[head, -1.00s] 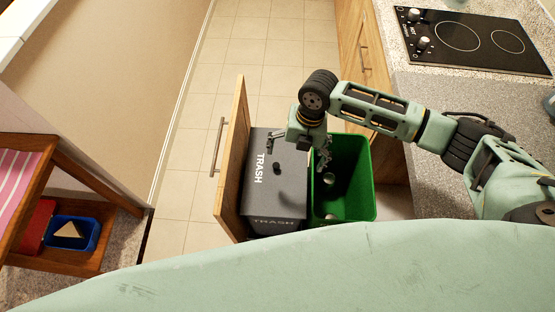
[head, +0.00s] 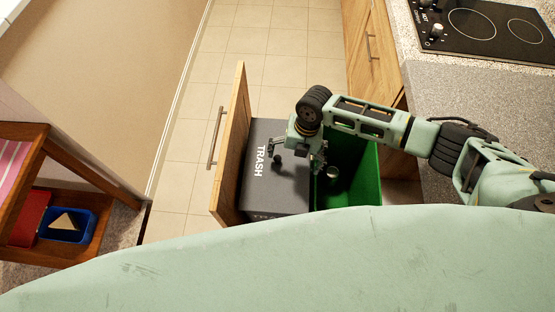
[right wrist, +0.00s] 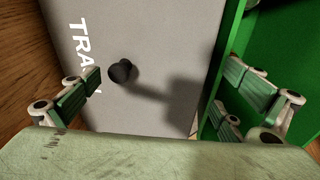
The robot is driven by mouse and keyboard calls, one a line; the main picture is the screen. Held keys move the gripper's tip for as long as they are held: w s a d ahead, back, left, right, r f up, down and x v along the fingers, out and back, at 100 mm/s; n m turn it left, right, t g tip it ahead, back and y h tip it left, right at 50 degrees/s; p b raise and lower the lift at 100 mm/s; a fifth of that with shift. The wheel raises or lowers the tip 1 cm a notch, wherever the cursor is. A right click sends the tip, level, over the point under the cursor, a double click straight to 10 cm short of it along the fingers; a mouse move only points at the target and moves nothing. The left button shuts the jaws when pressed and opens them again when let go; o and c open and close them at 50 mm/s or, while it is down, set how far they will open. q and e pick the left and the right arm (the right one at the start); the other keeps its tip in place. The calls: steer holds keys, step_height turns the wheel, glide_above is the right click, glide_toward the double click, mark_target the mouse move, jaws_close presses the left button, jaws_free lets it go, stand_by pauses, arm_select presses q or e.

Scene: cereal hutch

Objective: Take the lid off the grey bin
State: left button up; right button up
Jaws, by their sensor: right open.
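The grey bin (head: 262,208) stands in the pulled-out drawer, with its lid (head: 262,135) on and "TRASH" printed in white. The lid has a small black knob (head: 277,159), which also shows in the right wrist view (right wrist: 122,71). My right gripper (head: 297,156) is open over the lid, its fingers apart. In the right wrist view, the knob lies between my open right gripper's (right wrist: 165,92) fingers, nearer the left one, ahead of them and untouched as far as I can see. The right finger is over the green bin side. My left gripper is not in view.
The wooden drawer front (head: 232,150) rises at the left. A counter with a cooktop (head: 480,30) is at the right.

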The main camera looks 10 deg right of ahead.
steer(key=shift+a+f, duration=0.1)
steer(key=shift+f, duration=0.45)
steer(key=shift+s, duration=0.1)
steer(key=c, duration=1)
steer(key=shift+r, duration=0.1)
